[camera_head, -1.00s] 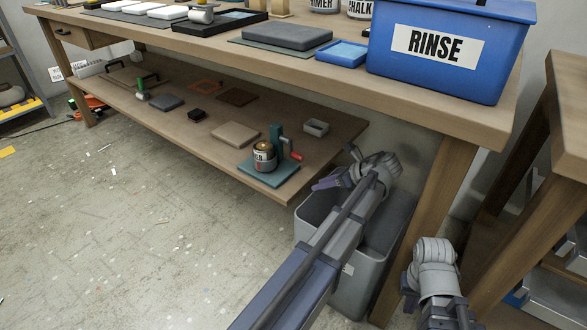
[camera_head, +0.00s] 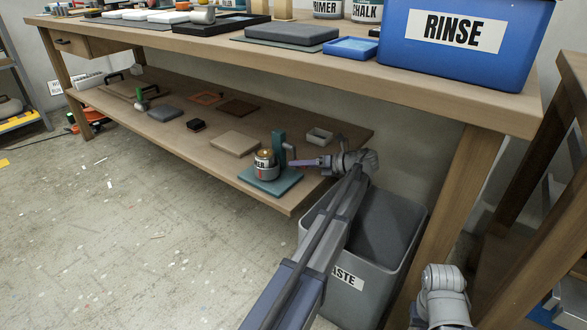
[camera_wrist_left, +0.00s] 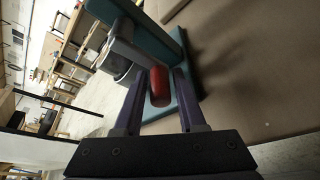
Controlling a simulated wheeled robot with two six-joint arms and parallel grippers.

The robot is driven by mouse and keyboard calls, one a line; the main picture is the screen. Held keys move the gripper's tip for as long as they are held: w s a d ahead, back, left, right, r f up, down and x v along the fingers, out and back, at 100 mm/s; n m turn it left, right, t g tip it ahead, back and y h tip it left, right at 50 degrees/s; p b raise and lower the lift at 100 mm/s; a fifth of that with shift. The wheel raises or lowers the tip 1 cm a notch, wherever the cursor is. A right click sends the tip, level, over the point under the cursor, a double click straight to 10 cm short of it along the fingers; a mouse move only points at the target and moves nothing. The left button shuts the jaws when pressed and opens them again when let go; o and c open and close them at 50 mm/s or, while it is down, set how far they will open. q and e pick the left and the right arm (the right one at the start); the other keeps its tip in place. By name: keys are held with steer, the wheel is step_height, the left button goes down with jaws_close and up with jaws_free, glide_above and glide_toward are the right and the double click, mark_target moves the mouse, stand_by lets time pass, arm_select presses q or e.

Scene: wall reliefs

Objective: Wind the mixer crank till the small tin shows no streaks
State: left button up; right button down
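The mixer (camera_head: 279,148) stands on the lower shelf, with a teal base and upright post; it also shows in the left wrist view (camera_wrist_left: 178,45). The small tin (camera_head: 264,166), grey with a pale label, sits upright on its base. In the left wrist view the crank's red handle (camera_wrist_left: 160,86) lies between the fingers of my left gripper (camera_wrist_left: 161,75). The fingers stand either side of it, apart, with narrow gaps. In the head view my left gripper (camera_head: 298,163) reaches in from the right and covers the handle. The paint surface cannot be made out. My right gripper is out of view.
The bench top (camera_head: 420,90) overhangs the shelf (camera_head: 215,165). A grey waste bin (camera_head: 400,245) stands below my left arm. A small grey tray (camera_head: 320,137) lies behind the mixer and a tan slab (camera_head: 235,145) to its left.

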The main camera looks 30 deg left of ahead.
arm_select(q)
steer(key=shift+x, duration=1.25)
steer(key=shift+c, duration=0.2)
jaws_close()
